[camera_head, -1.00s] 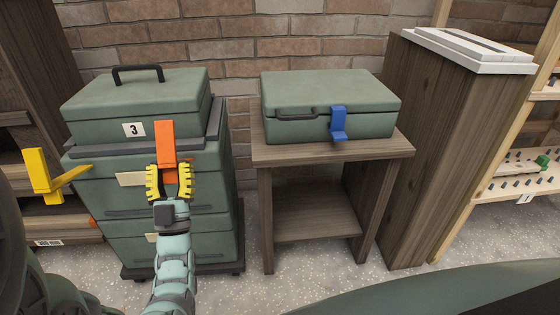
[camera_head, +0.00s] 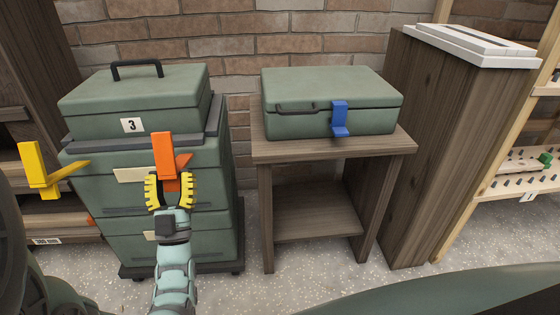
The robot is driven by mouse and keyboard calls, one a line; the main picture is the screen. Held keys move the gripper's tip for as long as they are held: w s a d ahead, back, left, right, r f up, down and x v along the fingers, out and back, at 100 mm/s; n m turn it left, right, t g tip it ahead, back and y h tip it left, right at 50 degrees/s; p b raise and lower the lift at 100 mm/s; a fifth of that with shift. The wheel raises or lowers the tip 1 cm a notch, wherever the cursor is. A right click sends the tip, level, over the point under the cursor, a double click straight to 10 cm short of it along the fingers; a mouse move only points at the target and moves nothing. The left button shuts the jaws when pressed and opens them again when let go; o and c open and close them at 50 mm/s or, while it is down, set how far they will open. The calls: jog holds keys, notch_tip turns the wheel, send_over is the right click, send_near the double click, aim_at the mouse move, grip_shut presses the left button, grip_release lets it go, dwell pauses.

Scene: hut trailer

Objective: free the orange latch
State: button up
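My gripper (camera_head: 170,178), with yellow toothed fingers, is just below the upper plate. The fingers are spread apart around the latch's lower end, with part of the orange between them. I cannot tell whether either finger touches it.
A yellow latch (camera_head: 36,168) juts out at the far left. A green case (camera_head: 300,92) with a blue latch (camera_head: 339,118) stands on a wooden table (camera_head: 268,155). A tall wooden cabinet (camera_head: 425,140) and shelving are at right. Bare floor lies in front of the table.

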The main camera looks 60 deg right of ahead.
jog(key=o, duration=0.4)
jog(key=shift+v, duration=2.5)
jog(key=s+a, duration=0.2)
jog(key=a, duration=0.1)
jog(key=s+a, duration=0.5)
jog(key=a, duration=0.1)
jog(key=shift+s+a, duration=0.1)
jog(key=shift+s, duration=0.3)
jog(key=shift+r, duration=0.1)
